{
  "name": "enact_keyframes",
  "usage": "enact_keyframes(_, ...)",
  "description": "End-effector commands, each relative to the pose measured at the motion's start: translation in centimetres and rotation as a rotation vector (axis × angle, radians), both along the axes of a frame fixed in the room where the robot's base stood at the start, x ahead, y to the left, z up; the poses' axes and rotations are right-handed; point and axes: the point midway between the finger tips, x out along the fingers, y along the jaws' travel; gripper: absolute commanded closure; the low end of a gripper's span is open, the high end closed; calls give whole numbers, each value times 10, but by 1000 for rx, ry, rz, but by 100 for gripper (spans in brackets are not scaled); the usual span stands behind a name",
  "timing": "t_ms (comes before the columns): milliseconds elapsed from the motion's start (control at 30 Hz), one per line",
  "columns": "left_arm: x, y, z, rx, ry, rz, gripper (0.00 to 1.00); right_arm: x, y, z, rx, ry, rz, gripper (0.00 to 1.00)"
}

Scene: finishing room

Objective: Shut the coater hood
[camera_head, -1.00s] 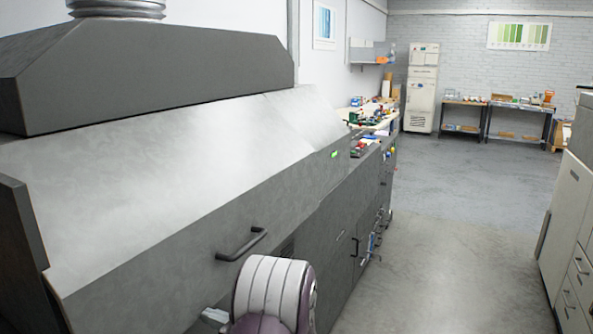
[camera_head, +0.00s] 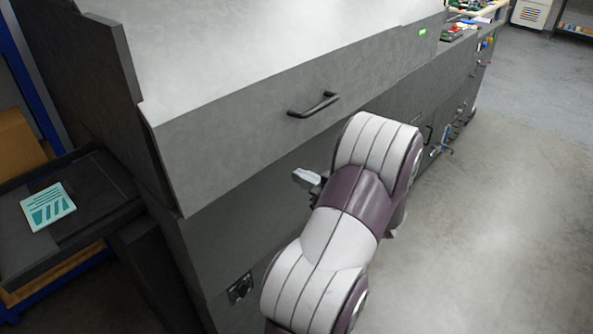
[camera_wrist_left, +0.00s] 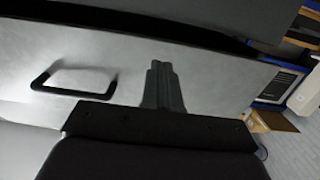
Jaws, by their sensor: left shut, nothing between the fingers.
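The coater hood (camera_head: 235,105) is a large grey metal cover with a pale sloping top and a darker front face. Its dark bar handle (camera_head: 314,104) is on the front face. My left gripper (camera_head: 303,178) is just below the handle in the head view, partly hidden by my arm. In the wrist view my left gripper (camera_wrist_left: 160,68) is shut and empty, to the right of the handle (camera_wrist_left: 75,84) and apart from it. A dark strip borders the hood panel there; I cannot tell how far open the hood is. My right gripper is out of view.
A dark tray-like surface (camera_head: 95,190) with a teal-and-white card (camera_head: 47,206) lies at the left. A cardboard box (camera_head: 18,142) is behind it. A bench with small coloured parts (camera_head: 455,30) continues at the back right. The floor (camera_head: 500,210) on the right is clear.

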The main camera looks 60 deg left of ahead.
Motion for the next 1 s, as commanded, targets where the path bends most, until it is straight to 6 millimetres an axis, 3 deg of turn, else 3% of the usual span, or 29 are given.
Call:
enact_keyframes(300,14,-56,6,1,-1,-3,100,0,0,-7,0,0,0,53)
enact_keyframes(333,14,-59,6,1,-1,-1,97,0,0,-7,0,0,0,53)
enact_keyframes(433,9,-59,-3,6,-28,18,64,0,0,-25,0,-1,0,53)
enact_keyframes(467,8,-55,-3,19,-63,23,58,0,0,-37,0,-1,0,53)
enact_keyframes(533,27,-37,11,105,-345,-43,58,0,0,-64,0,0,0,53)
enact_keyframes(600,49,-26,41,186,-709,-130,58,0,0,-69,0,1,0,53)
enact_keyframes(733,83,-22,81,228,-1233,-264,58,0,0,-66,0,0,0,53)
enact_keyframes(833,97,-23,87,204,-1453,-301,58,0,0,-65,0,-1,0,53)
enact_keyframes(1000,101,-8,89,196,-1550,-291,58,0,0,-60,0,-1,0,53)
